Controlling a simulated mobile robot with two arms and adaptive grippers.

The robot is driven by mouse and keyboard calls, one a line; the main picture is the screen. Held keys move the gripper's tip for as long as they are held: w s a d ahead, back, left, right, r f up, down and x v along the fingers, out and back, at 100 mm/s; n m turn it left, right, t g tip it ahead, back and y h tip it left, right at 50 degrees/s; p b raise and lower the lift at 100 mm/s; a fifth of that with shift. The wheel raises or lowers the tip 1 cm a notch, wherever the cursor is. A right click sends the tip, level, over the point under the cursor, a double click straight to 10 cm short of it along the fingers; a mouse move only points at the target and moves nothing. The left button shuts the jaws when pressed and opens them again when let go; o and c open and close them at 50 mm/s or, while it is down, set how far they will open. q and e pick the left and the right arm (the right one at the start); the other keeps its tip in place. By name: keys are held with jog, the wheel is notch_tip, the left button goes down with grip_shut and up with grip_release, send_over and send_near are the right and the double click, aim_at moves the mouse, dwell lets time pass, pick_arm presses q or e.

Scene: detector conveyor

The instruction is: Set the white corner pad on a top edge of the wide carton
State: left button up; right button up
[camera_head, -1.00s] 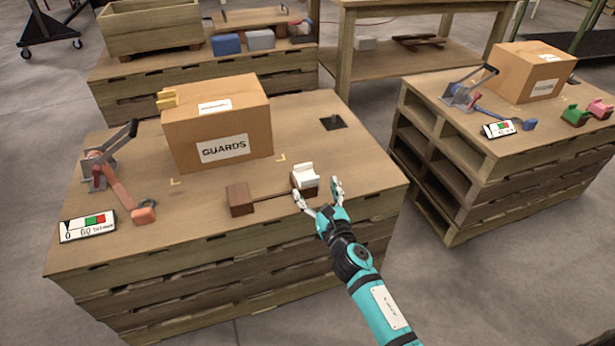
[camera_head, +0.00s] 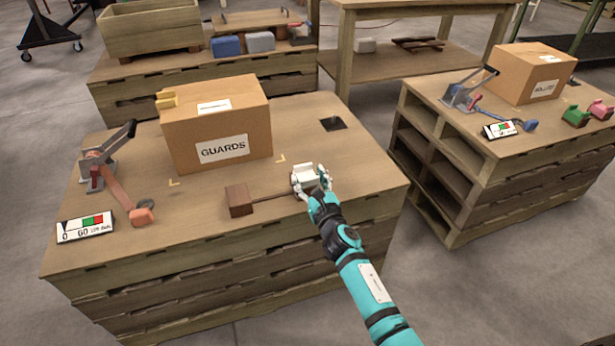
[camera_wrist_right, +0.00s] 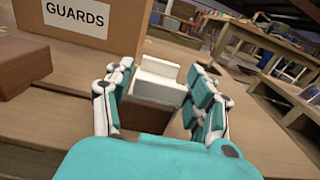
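The white corner pad (camera_head: 309,174) sits on a small brown block at the right end of a wooden stand (camera_head: 239,200). It also shows in the right wrist view (camera_wrist_right: 160,80). My right gripper (camera_head: 311,182) reaches around the pad, one finger on each side. In the wrist view my right gripper (camera_wrist_right: 160,97) has its fingers apart beside the pad, with no clear squeeze visible. The wide carton (camera_head: 190,135), labelled GUARDS, stands behind and left of the stand. A yellow pad (camera_head: 167,99) sits on its top left edge. My left gripper is not in view.
A lever tool with an orange strap (camera_head: 118,190) and a gauge card (camera_head: 86,228) lie at the table's left. A dark square (camera_head: 333,124) marks the back right. A second pallet table holds another carton (camera_head: 530,75). Table between stand and carton is clear.

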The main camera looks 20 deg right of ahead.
jog(key=c, duration=0.7)
